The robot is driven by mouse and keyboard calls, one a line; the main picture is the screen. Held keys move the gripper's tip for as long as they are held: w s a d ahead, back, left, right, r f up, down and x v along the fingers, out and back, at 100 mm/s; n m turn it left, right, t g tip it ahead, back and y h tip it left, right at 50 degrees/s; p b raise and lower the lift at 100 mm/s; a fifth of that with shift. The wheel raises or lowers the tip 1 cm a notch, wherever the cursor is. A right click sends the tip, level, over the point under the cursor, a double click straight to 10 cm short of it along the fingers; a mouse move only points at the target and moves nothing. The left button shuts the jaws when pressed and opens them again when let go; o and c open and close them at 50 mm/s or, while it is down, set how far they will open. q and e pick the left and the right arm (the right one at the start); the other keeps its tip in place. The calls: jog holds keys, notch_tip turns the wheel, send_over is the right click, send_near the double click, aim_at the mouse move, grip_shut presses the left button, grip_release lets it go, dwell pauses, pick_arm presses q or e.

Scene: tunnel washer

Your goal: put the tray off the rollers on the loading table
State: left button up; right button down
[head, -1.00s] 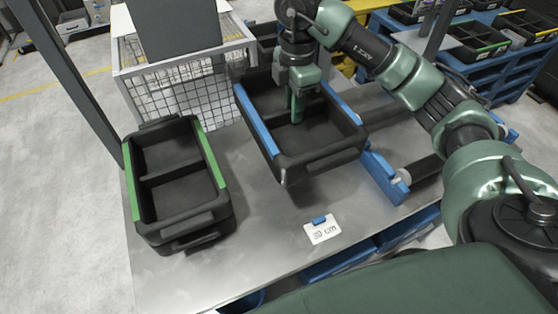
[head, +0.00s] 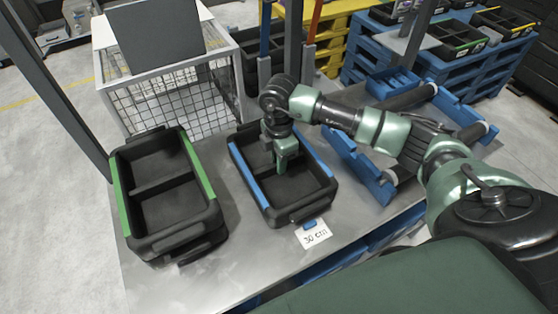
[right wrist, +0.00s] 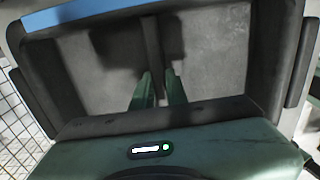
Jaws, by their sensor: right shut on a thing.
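The black tray with blue edge strips (head: 262,187) is over the bare metal loading table (head: 258,259), right of a green-edged tray. It looks level and resting on the table or very close above it; I cannot tell which. My right gripper (head: 283,168) reaches down into it and is shut on its middle divider. In the right wrist view the two green fingers (right wrist: 160,88) stand on either side of the divider (right wrist: 151,38), and the tray looks empty. The rollers (head: 408,97) at the right, in a blue frame, carry no tray. My left gripper is not in view.
A stack of green-edged black trays (head: 205,174) stands close at the left. A card reading "30 cm" (head: 315,236) lies in front of the held tray. A wire-mesh cage (head: 180,103) and posts stand behind. Blue racks with trays are at the back right.

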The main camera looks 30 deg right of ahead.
jog(key=c, duration=1.4)
grip_release()
jog(key=shift+r, duration=0.1)
jog(key=shift+w+r, duration=0.1)
jog(key=shift+r, duration=0.2)
notch_tip(320, 180, up, 11)
jog(key=b, duration=0.1)
jog(key=shift+r+b, duration=0.2)
jog(key=shift+b, duration=0.2)
